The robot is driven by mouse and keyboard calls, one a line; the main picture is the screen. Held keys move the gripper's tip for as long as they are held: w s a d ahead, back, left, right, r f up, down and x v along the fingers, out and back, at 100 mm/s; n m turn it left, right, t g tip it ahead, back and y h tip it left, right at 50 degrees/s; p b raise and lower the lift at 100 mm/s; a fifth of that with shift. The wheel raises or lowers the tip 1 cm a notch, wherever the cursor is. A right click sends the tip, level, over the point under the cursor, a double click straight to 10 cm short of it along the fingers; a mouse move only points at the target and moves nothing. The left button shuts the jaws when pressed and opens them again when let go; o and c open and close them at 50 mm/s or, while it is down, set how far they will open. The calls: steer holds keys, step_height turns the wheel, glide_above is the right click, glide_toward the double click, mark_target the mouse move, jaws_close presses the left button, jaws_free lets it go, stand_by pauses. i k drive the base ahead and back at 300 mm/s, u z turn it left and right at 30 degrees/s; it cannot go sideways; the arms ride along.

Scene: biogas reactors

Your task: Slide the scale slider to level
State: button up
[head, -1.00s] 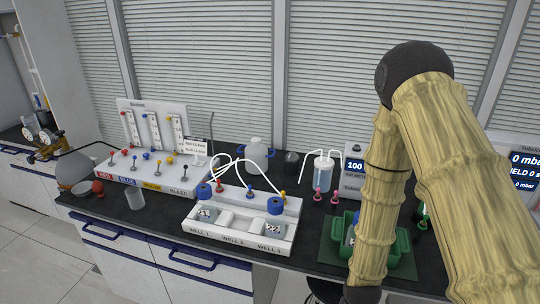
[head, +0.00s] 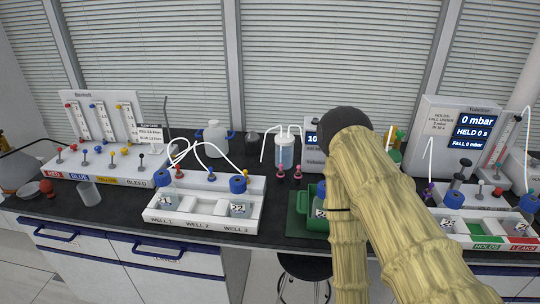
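I cannot single out the scale slider at this size. A white panel with a tall tube scale (head: 497,142) stands at the far right in the head view, with red in the tube. Another white board (head: 98,116) at the left carries several upright scales with coloured knobs; one knob is red and one is blue. My yellow ribbed arm crosses the right middle of the view and runs down past the bottom edge. My gripper is not in view. The arm hides part of the bench behind it.
A display box (head: 457,125) reads 0 mbar, with a white holder (head: 458,213) before it. A white well rack (head: 202,222) with blue-capped bottles, a green tray (head: 303,210) and a beaker (head: 88,193) stand on the dark bench. A stool (head: 304,268) stands below it.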

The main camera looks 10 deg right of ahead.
mark_target(515, 117)
steer(key=z, duration=2.5)
steer(key=i, duration=0.35)
steer(key=u, duration=0.15)
